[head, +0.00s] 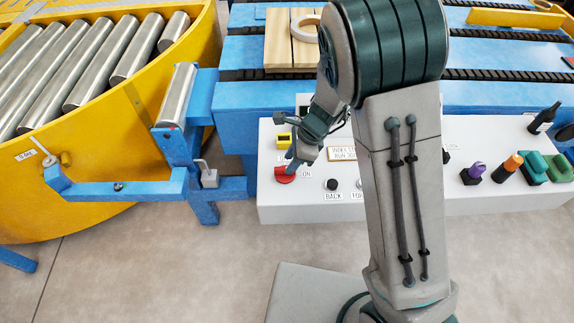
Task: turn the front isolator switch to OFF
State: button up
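A red knob (284,176) sits at the left front of the white control panel (420,198). An "ON" label (306,174) is just to its right, and the knob looks like the isolator switch. Its exact pointer angle is too small to tell. My gripper (290,169) reaches down to the knob from above and right, its fingertips at or just over the knob's upper edge. The fingers partly cover it, and I cannot tell if they touch or grip it.
A yellow-framed device (283,140) is behind the knob. A black button (332,185) is to its right, above a "BACK" label. Purple (473,172) and orange (507,167) handled tools and a dark bottle (543,119) stand at the right. A blue frame (125,188) is at the left.

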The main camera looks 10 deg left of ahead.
jog(key=shift+x, duration=1.65)
grip_shut()
